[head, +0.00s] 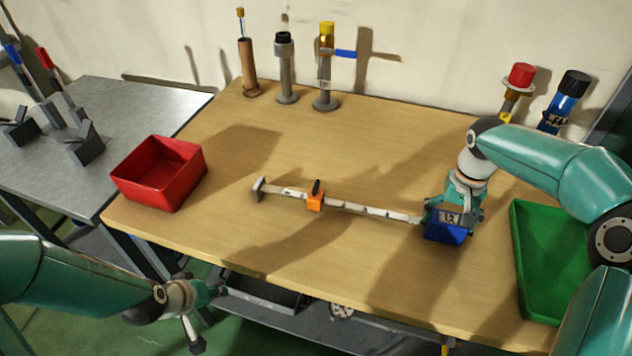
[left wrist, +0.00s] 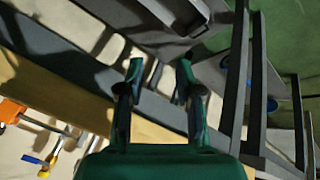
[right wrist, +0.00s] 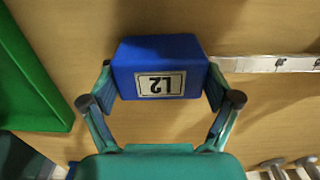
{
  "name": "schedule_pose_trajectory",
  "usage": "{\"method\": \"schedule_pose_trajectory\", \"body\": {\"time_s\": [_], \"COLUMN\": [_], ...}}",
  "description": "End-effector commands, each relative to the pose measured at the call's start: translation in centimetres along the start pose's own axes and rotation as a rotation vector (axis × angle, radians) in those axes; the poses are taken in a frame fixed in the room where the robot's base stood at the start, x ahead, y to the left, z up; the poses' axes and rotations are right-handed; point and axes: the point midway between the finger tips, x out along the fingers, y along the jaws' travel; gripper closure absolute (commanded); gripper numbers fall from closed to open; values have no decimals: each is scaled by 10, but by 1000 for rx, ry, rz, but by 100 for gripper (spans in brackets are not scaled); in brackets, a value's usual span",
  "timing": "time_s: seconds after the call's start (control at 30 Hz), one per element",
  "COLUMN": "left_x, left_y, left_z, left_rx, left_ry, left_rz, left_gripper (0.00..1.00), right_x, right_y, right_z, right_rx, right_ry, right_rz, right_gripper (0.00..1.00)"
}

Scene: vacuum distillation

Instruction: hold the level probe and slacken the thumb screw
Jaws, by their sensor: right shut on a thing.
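The level probe is a long pale graduated bar (head: 370,209) lying across the wooden table, with a blue block (head: 446,235) marked L2 at its right end. My right gripper (head: 453,212) is shut on this block; in the right wrist view its fingers flank the blue block (right wrist: 160,60). An orange slider (head: 315,202) with a black thumb screw (head: 316,187) sits on the bar left of its middle. A grey end piece (head: 259,188) is at the far left. My left gripper (head: 208,305) is open and empty, low before the table's front edge, apart from the probe.
A red bin (head: 160,174) stands at the table's left and a green tray (head: 540,265) at its right. Upright stands, including a yellow-topped one (head: 326,70), line the back. A grey side table (head: 100,110) is at left. The table around the slider is clear.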

Motion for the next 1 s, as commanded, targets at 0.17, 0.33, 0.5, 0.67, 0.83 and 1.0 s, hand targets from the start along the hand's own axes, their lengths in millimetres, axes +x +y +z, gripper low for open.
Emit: {"method": "schedule_pose_trajectory", "body": {"time_s": [0.17, 0.33, 0.5, 0.67, 0.83, 1.0], "left_x": [-38, -70, -72, -67, -66, -77], "left_y": [-14, -14, 25, 69, 131, 210], "left_z": [-38, -73, -104, -122, -140, -152], "left_rx": [-21, -14, 69, 160, 289, 444], "left_ry": [117, 203, 171, 110, 30, -52], "left_rz": [-21, -22, 37, 81, 106, 80], "left_gripper": [65, 65, 65, 65, 65, 65], "right_x": [0, -1, -1, -1, -1, -1], "right_y": [0, -1, 0, 0, 0, 0], "right_z": [0, 0, -1, -1, -1, -1], "right_rx": [0, 0, 0, 0, 0, 0], "right_ry": [1, 1, 2, 2, 2, 2], "right_rz": [-1, -1, -1, -1, -1, 0], "right_gripper": [73, 73, 73, 73, 73, 73]}}
